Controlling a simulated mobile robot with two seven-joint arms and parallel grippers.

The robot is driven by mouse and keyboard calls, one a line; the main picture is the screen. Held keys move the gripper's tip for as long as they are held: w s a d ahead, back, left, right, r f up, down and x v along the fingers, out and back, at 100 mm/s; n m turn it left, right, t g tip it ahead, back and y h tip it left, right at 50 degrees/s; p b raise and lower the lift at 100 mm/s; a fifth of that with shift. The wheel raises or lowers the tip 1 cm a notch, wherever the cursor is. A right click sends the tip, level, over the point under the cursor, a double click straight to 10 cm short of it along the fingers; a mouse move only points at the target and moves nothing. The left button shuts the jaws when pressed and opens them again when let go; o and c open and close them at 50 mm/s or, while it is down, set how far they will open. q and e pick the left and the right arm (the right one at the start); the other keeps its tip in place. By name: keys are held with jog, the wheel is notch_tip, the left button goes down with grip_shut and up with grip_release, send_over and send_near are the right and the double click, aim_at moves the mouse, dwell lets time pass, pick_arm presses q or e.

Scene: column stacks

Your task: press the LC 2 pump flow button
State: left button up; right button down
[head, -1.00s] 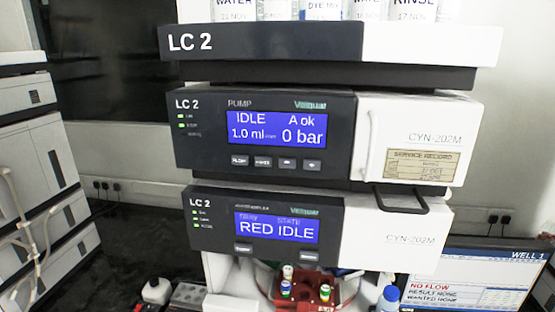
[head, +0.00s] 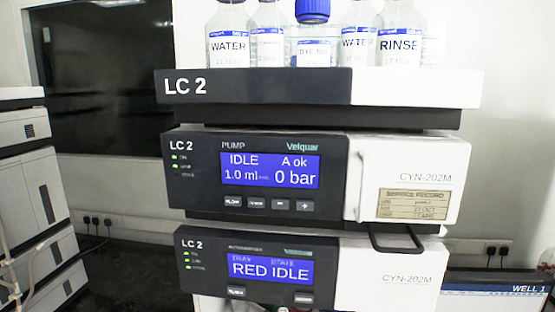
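The LC 2 pump (head: 260,180) is the middle module of the stack, with a dark left front and a white right door. Its blue display (head: 271,171) reads IDLE, A ok, 1.0 ml and 0 bar. The flow button (head: 233,202) is the leftmost of the small buttons in a row under the display. Neither of my grippers shows in the head view.
A tray module (head: 255,85) on top bears several bottles, among them one labelled RINSE (head: 400,45). The autosampler module (head: 215,262) below reads RED IDLE. A black loop handle (head: 395,240) sticks out under the pump's door. A monitor (head: 495,290) stands lower right.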

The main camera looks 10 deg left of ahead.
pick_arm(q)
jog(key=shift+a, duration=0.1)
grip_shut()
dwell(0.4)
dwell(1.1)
